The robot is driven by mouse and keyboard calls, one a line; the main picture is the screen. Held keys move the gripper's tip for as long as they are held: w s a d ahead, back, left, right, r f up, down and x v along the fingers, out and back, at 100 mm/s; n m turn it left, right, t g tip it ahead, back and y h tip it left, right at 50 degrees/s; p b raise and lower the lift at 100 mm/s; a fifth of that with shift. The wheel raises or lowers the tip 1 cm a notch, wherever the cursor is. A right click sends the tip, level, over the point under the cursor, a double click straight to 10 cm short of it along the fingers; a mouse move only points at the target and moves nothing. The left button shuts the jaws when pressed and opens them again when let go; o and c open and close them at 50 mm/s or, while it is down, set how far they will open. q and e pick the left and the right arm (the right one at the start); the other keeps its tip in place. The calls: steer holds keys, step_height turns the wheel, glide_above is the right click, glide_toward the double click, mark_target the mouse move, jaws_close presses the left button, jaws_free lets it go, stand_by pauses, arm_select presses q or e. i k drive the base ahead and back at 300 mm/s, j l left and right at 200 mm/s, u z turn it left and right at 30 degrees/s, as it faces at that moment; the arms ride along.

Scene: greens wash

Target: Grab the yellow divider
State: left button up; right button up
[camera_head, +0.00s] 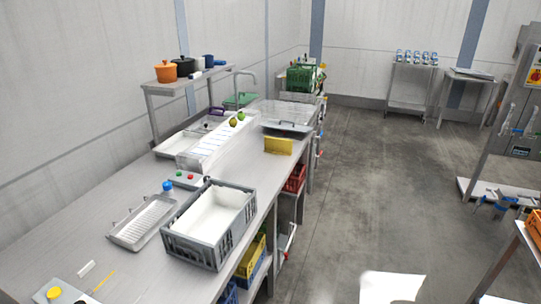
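The yellow divider (278,146) stands upright on the steel counter (130,203), close to the counter's right edge and beyond the grey crate. It looks like a short, flat yellow panel. Nothing is touching it from above, and its front face shows fully. Neither of my grippers is in view.
A grey crate with a white inside (164,243) stands nearer on the counter, beside a ribbed tray (143,222). A long white unit (209,148) lies left of the divider, and a grey tray (287,127) lies behind it. The floor (372,205) to the right is open.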

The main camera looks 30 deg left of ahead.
mark_target(277, 147)
steer(key=i+l+u, duration=0.1)
steer(key=i, duration=0.55)
steer(key=i+l+u, duration=0.1)
steer(key=i, duration=0.55)
